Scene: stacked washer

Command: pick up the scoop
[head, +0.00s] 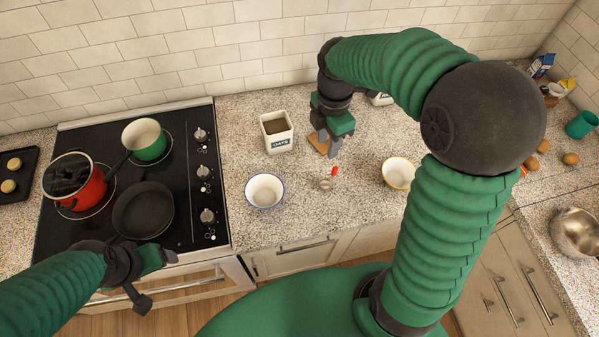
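A small metal scoop (325,184) with a red handle (334,171) lies on the speckled counter, between two bowls. My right gripper (328,145) hangs fingers down over the counter, just behind the scoop and apart from it. Its two grey fingers look parted, with nothing seen between them. A tan, flat piece (317,143) shows beside and partly behind these fingers; I cannot tell what it is. My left gripper (150,278) is open and empty in front of the stove, far to the left of the scoop.
A white bowl with a blue rim (265,191) stands left of the scoop, a yellow-rimmed bowl (398,173) right. A labelled white canister (277,132) stands behind. The stove (185,190) holds a red pot (75,182), a green pot (144,139) and a dark pan (143,210).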

